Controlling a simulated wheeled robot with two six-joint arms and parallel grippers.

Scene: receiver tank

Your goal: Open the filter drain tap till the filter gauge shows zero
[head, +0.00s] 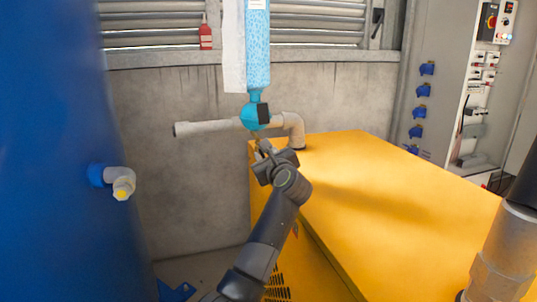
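The filter is a tall, light blue speckled column (257,45) hanging at the top centre, with its upper end cut off by the frame. Below it is a bright blue rounded part (252,116) with a dark block on its right side. The drain tap cannot be made out clearly; the spot under the blue part is partly covered by my gripper. No filter gauge face can be read. My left gripper (260,146) points up just below the blue part; whether it touches cannot be told, and its fingers are too small to judge. My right gripper is out of view.
A beige pipe (207,127) runs behind the blue part and bends down at the yellow cabinet (390,205). A large blue tank (55,150) with a white outlet elbow (121,178) fills the left. An electrical panel (478,95) stands right. My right arm's link shows lower right.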

